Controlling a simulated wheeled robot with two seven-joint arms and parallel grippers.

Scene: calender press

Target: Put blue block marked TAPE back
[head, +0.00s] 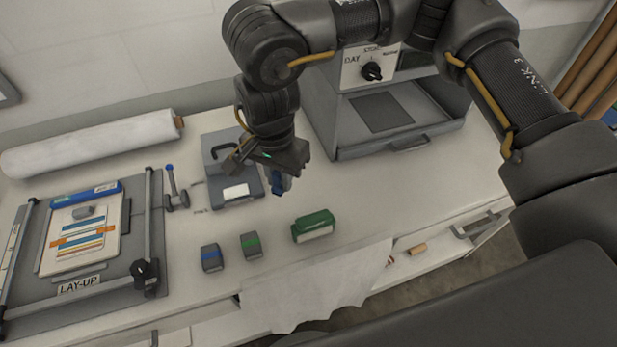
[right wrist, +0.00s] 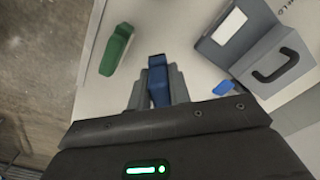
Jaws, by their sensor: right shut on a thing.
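My right gripper (head: 279,178) hangs above the worktop with its fingers pointing down, shut on a blue block. The blue block (head: 278,187) shows only in part in the head view, below the gripper. In the right wrist view the blue block (right wrist: 158,80) sits between the two grey fingers (right wrist: 157,88). I cannot read any TAPE mark on it. A green block (head: 313,226) with a white lower side lies on the worktop, nearer the front edge than the gripper. It also shows in the right wrist view (right wrist: 117,48). My left gripper is not in view.
A grey case (head: 226,153) with a black handle is left of the gripper. Two small grey blocks, blue-banded (head: 211,258) and green-banded (head: 251,245), stand in front. The LAY-UP board (head: 100,290), white roll (head: 90,143) and dial machine (head: 345,150) surround. A white cloth (head: 315,290) hangs over the front edge.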

